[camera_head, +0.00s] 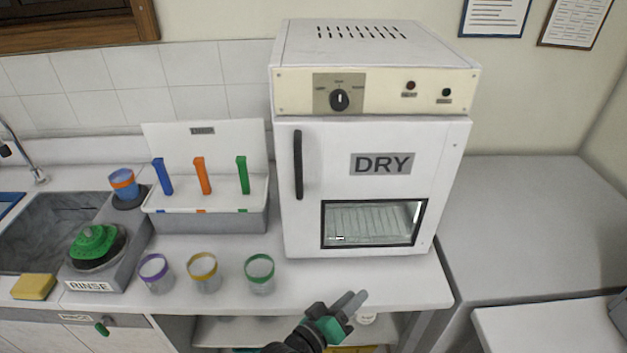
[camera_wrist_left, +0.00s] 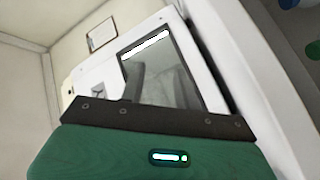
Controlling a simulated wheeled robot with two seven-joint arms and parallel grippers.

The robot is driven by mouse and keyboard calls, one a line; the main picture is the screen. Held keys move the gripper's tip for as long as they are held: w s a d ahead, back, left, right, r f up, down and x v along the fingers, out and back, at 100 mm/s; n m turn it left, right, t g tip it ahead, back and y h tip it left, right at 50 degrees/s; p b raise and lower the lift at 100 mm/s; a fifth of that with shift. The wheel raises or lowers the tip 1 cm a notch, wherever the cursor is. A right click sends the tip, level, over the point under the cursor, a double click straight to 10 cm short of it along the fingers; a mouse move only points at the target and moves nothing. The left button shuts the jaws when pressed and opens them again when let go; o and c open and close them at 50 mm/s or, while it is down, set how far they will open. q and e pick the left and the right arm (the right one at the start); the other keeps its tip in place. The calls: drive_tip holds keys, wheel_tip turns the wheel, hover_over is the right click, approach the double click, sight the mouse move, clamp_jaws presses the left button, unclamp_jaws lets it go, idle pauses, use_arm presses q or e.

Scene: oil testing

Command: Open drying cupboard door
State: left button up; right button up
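The drying cupboard (camera_head: 375,70) is a white box on the counter. Its door (camera_head: 330,185) is shut and carries a DRY label (camera_head: 382,163) and a lower window (camera_head: 373,223) showing a rack inside. A black vertical handle (camera_head: 298,165) is on the door's left side. My left gripper (camera_head: 354,300) is low at the counter's front edge, below the door and apart from the handle. Its two grey fingers are a little apart with nothing between them. The left wrist view shows the cupboard window (camera_wrist_left: 175,75) tilted. My right gripper is not in view.
Purple (camera_head: 155,272), yellow (camera_head: 203,272) and green (camera_head: 260,273) rimmed cups stand left of the door's front. A white rack box (camera_head: 210,220) stands beside the cupboard's left side. The grey counter (camera_head: 530,215) at right is clear.

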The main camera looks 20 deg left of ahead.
sight(300, 173)
use_arm(q)
drive_tip(key=s+a+r+n+t+y+p, duration=0.1)
drive_tip(key=a+r+n+t+y, duration=0.25)
drive_tip(key=r+n+y, duration=0.85)
drive_tip(key=a+r+n+t+y, duration=0.35)
drive_tip(key=r+n+y, duration=0.25)
drive_tip(key=r+n, duration=1.1)
drive_tip(key=w+a+f+n+g+p, duration=0.1)
drive_tip(key=w+a+n+g+p, duration=0.1)
drive_tip(key=w, duration=0.1)
drive_tip(key=w+a+f+n+g+p, duration=0.2)
drive_tip(key=w+n, duration=0.1)
drive_tip(key=w+a+f+n+g+p, duration=0.1)
drive_tip(key=w+a+n+g+p, duration=0.1)
drive_tip(key=w+n, duration=0.1)
drive_tip(key=shift+w+f+h+p, duration=0.15)
drive_tip(key=shift+w+h+p, duration=0.15)
drive_tip(key=shift+w+h, duration=0.15)
drive_tip(key=shift+w+a+f, duration=0.15)
drive_tip(key=shift+w+a, duration=0.05)
drive_tip(key=shift+w, duration=0.15)
